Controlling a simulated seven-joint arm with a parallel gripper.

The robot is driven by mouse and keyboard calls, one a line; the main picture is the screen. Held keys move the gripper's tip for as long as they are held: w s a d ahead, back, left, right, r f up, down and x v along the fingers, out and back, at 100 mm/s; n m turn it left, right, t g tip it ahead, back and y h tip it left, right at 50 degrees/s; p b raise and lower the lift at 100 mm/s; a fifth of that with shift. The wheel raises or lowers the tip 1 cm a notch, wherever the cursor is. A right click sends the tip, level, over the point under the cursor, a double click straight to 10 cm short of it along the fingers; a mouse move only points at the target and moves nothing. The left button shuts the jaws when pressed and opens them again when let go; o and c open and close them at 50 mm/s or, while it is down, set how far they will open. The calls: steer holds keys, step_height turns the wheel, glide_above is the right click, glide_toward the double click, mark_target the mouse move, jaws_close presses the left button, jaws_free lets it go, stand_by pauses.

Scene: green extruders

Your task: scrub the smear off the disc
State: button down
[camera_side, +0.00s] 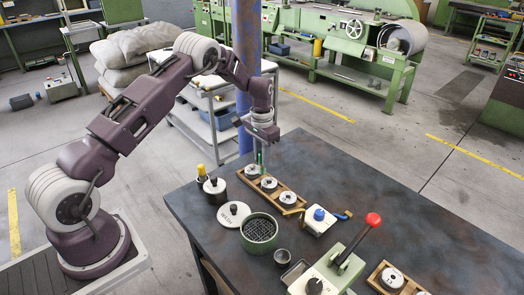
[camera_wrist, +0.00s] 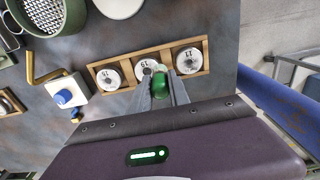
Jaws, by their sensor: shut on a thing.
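A wooden rack (camera_side: 279,190) holds three pale metal discs in a row; it also shows in the wrist view (camera_wrist: 125,56). The discs are the left one (camera_wrist: 107,80), the middle one (camera_wrist: 146,66) and the right one (camera_wrist: 188,61). My gripper (camera_wrist: 160,88) is shut on a small green-handled tool (camera_wrist: 161,84). In the side view my gripper (camera_side: 261,153) hangs upright over the rack. In the wrist view the fingers and tool cover part of the middle disc. The tool's lower end is hidden, so contact cannot be told. I cannot make out a smear on any disc.
A white block with a blue knob (camera_side: 319,217) is to the right, and a red-knobbed lever press (camera_side: 340,262) is in front. The far right of the tabletop (camera_side: 400,205) is clear.

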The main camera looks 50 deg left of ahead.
steer(key=f, duration=0.2)
steer(key=shift+d+f, duration=0.2)
steer(key=shift+f, duration=0.1)
steer(key=shift+w+d, duration=0.2)
steer(key=shift+d, duration=1.15)
steer(key=shift+w+d, duration=0.15)
steer(key=shift+d, duration=1.15)
steer(key=shift+s+a, duration=0.15)
steer(key=shift+a, duration=1.25)
steer(key=shift+s+a, duration=0.15)
steer(key=shift+a, duration=1.2)
steer(key=shift+w+a, duration=0.1)
steer(key=shift+a, duration=0.1)
steer(key=shift+w+d, duration=0.25)
steer(key=shift+d, duration=1.3)
steer(key=shift+w+d, duration=0.2)
steer(key=shift+d, duration=1.3)
steer(key=shift+s+a, duration=0.2)
steer(key=shift+a, duration=1.3)
steer(key=shift+s+a, duration=0.15)
steer(key=shift+a, duration=1.3)
steer(key=shift+r, duration=4.05)
